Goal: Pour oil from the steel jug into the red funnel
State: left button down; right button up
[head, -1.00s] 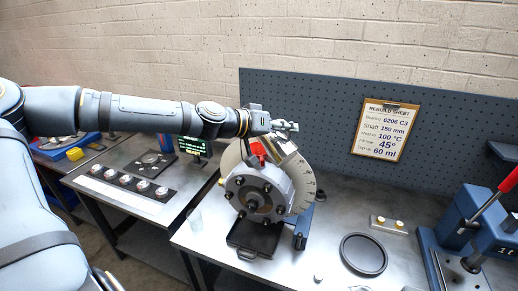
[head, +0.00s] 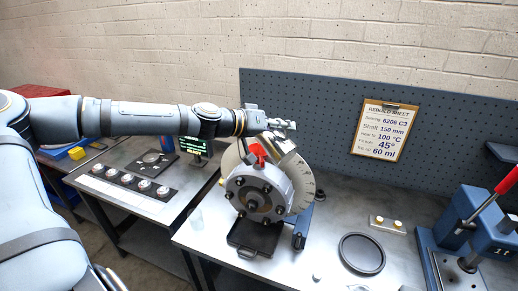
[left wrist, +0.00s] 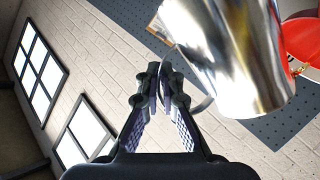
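The steel jug (head: 285,143) is tilted, held just above and to the right of the red funnel (head: 258,150) in the head view. The funnel stands on top of the grey rotor housing (head: 268,187). My left gripper (head: 287,125) is shut on the jug's handle. In the left wrist view, the fingers (left wrist: 159,88) close around the thin handle, with the shiny jug (left wrist: 228,50) beside them and the funnel (left wrist: 300,42) at the right edge. No oil stream is visible, and the oil inside is hidden. My right gripper is out of view.
A pale graduated disc (head: 304,188) stands behind the housing. A black tray (head: 247,248) lies in front. A black round dish (head: 362,253) and a blue press (head: 478,235) are to the right. A clipboard sheet (head: 386,132) hangs on the pegboard.

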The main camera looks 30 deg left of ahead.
pick_arm(q)
jog(key=shift+r, duration=0.15)
jog(key=shift+d, duration=0.1)
dwell(0.4)
dwell(0.4)
jog(key=shift+r, duration=0.1)
dwell(0.4)
jog(key=shift+r+n+p, duration=0.1)
jog(key=shift+n+p, duration=0.2)
jog(key=shift+p, duration=0.15)
dwell(0.8)
